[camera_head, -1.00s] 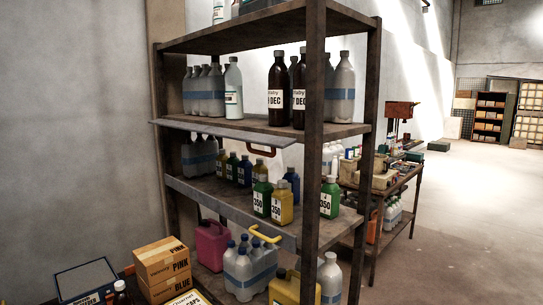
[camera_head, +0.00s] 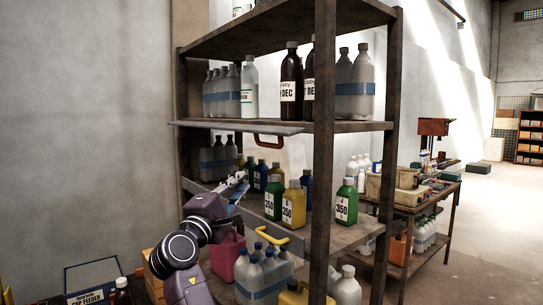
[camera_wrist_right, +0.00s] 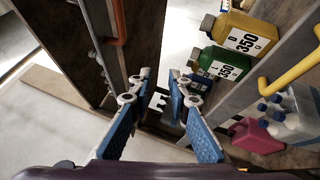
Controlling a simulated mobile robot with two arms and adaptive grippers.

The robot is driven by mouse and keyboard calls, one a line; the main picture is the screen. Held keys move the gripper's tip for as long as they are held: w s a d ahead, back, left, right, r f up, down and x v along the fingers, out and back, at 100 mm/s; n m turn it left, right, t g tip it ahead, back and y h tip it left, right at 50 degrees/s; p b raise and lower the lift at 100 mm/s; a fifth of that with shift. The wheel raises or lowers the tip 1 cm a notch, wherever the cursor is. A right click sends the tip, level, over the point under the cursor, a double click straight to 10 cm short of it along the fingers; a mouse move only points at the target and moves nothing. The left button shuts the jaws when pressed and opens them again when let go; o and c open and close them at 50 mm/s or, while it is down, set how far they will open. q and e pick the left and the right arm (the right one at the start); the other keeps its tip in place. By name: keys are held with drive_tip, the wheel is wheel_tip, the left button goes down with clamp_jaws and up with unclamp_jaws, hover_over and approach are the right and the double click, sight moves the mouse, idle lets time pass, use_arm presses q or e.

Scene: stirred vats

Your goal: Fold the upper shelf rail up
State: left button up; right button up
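The upper shelf rail (camera_head: 238,127) is a grey plate along the front of the upper shelf. It lies nearly flat, sticking out towards me. Its red handle (camera_head: 268,141) hangs below its right part and also shows in the right wrist view (camera_wrist_right: 120,22). My right gripper (camera_head: 238,180) is below the rail, in front of the middle shelf and left of the handle. In the right wrist view its two blue fingers (camera_wrist_right: 161,86) are apart with nothing between them. It does not touch the handle. My left gripper is out of view.
The lower rail with a yellow handle (camera_head: 279,238) stands along the middle shelf's front. Green and yellow bottles (camera_head: 293,205) stand behind it. Dark bottles (camera_head: 291,85) and clear bottles (camera_head: 222,95) stand on the upper shelf. Boxes (camera_head: 91,279) are at the lower left.

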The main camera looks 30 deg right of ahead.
sight(270, 146)
drive_tip(key=s+d+r+m+g+h, duration=0.2)
drive_tip(key=s+r+m+g+h, duration=0.1)
drive_tip(key=s+r, duration=0.35)
drive_tip(key=x, duration=0.2)
drive_tip(key=p+x, duration=0.1)
drive_tip(key=x, duration=0.1)
drive_tip(key=p+x, duration=0.1)
drive_tip(key=x, duration=0.1)
drive_tip(key=shift+w+r, duration=0.4)
drive_tip(key=shift+w, duration=0.15)
drive_tip(key=shift+w+d+r, duration=0.1)
drive_tip(key=shift+w+d, duration=0.2)
drive_tip(key=shift+d, duration=0.25)
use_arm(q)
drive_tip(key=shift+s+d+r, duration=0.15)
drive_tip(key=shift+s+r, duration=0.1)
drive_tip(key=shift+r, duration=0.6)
use_arm(e)
clamp_jaws()
